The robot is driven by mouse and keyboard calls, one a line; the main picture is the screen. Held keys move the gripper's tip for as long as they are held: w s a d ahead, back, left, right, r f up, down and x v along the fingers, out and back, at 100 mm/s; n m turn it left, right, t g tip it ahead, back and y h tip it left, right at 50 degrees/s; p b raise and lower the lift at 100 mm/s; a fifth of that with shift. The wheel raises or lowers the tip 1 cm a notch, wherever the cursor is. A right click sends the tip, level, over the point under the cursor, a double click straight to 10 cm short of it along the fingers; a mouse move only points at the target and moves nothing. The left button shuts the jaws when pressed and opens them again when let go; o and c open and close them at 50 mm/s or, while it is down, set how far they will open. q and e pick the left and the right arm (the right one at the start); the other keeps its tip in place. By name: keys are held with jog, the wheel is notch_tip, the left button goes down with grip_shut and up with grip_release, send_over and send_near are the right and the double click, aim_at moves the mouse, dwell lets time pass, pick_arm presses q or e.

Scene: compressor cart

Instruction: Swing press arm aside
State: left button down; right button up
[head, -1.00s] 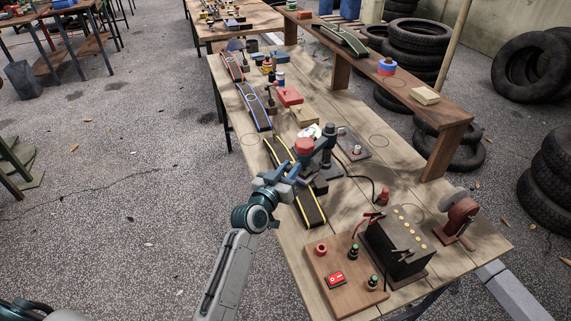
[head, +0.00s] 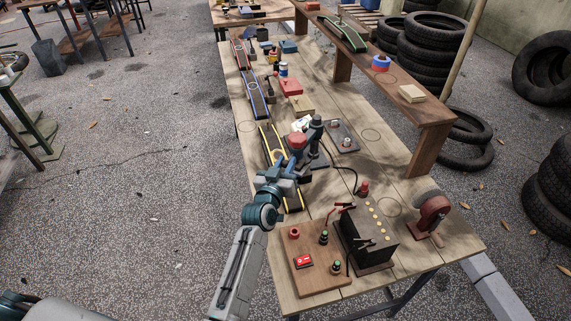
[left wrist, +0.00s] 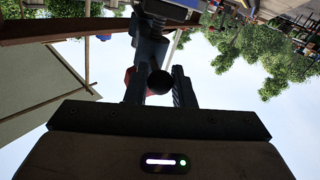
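The press (head: 316,130) has a dark upright post and a red rounded part (head: 297,140) at its left, standing beside a yellow-edged strip (head: 270,143) on the workbench. My left gripper (head: 288,170) is just in front of the red part, over the strip. In the left wrist view its two dark fingers (left wrist: 160,88) stand apart, with a dark round knob (left wrist: 160,82) showing between them. Whether the fingers touch the knob cannot be told. A red piece shows behind the left finger. My right gripper is not in view.
A wooden board with a red switch (head: 304,261) and a black box with yellow dots (head: 368,238) stand at the near end. A red-brown wheeled tool (head: 432,215) is at the near right. A raised shelf (head: 437,130) runs along the right side.

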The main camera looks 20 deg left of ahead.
pick_arm(q)
jog(key=c, duration=1.3)
grip_release()
jog(key=s+b, duration=0.3)
jog(key=s, duration=0.7)
jog(key=shift+s+a, duration=0.35)
jog(key=shift+a, duration=0.1)
